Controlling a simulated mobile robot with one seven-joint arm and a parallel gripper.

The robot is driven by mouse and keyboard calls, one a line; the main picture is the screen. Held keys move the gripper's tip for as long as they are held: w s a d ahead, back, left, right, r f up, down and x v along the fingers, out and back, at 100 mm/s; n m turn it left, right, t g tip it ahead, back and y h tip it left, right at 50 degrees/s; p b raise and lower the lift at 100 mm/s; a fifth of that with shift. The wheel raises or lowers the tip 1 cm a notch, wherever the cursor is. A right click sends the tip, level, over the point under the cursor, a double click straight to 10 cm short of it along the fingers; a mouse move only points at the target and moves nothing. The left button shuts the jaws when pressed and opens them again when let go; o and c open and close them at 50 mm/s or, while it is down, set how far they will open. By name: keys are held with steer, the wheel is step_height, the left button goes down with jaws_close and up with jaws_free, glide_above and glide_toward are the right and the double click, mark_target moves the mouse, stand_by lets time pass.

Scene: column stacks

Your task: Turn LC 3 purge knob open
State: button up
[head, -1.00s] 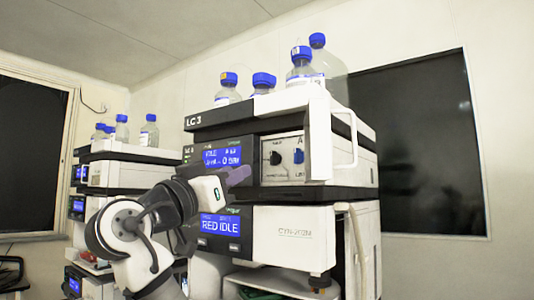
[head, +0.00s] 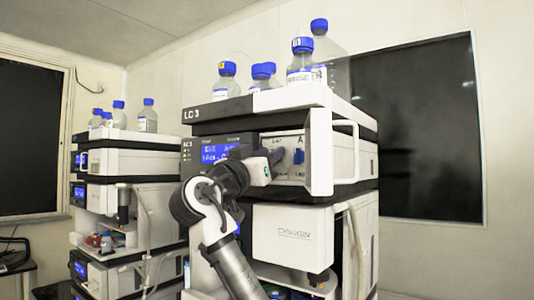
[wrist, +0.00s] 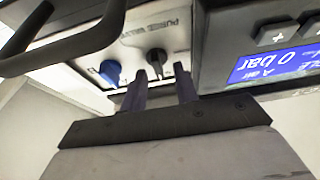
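The LC 3 stack (head: 205,113) stands in the middle of the head view. Its pump module has a lit blue display (head: 218,152) and a white valve panel. In the wrist view, which is upside down, a black knob (wrist: 156,57) sits beside the "PURGE VALVE" label. A blue knob (wrist: 110,72) is to its left; it also shows in the head view (head: 299,156). My gripper (wrist: 161,74) is open, its two dark fingers apart, with the black knob between or just beyond the tips. I cannot tell whether they touch. In the head view my gripper (head: 272,158) hides the black knob.
A white door edge with a handle (head: 345,150) juts out right of the panel. It also shows as a dark bar in the wrist view (wrist: 75,45). Blue-capped bottles (head: 300,65) stand on top. Another stack (head: 120,160) is at left.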

steer(key=shift+c, duration=0.3)
jaws_close()
